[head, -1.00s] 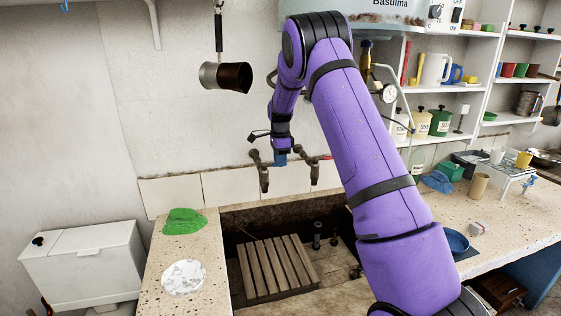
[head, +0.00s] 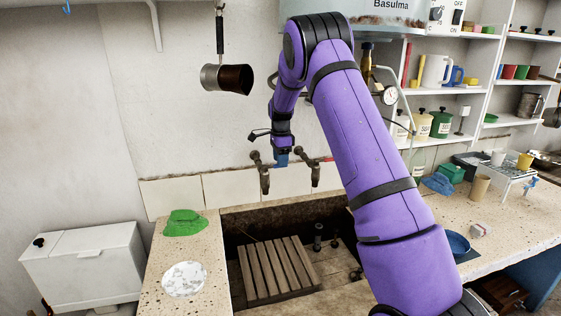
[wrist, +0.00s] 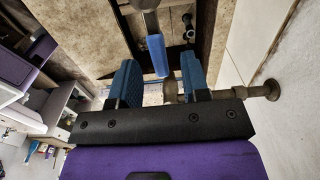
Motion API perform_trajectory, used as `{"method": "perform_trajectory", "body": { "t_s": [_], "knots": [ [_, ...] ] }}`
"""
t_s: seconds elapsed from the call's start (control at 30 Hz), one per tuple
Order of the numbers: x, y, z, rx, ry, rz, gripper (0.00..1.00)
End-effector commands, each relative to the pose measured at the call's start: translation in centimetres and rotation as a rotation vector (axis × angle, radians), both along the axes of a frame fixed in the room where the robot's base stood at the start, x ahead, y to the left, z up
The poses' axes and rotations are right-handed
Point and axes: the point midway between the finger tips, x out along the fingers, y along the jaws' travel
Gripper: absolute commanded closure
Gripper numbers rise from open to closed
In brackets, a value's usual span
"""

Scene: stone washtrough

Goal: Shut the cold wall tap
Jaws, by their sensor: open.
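The cold tap is on the wall above the trough; I take it to be the left tap (head: 264,178) in the head view. In the wrist view a blue lever (wrist: 154,50) shows in the gap between the fingers of my gripper (wrist: 159,62), reaching past their tips. The fingers are open, one on each side of it, and contact cannot be made out. A brown tap pipe (wrist: 262,90) runs from the wall behind the right finger. In the head view my gripper (head: 281,158) is between the two taps, close to the left one.
A second tap (head: 315,175) with a red handle is just to the right. Below is the stone trough (head: 237,262) with a wooden slatted rack (head: 273,266). A hanging pot (head: 226,78) is up to the left. My arm hides part of the right side.

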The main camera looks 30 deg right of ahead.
Motion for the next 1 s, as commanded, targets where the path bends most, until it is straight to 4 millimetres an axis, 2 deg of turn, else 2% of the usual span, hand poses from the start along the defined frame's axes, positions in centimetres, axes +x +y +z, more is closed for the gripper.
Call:
{"method": "perform_trajectory", "body": {
  "t_s": [0.3,0.5,0.7,1.0],
  "knots": [
    [0.0,0.1,5.9,-0.002,-0.004,0.001,0.57],
    [0.0,0.1,8.7,-0.001,-0.002,0.002,0.57],
    [0.0,0.1,9.9,0.000,-0.001,0.001,0.57],
    [-0.1,0.1,9.9,0.000,0.000,0.001,0.57]
  ]
}}
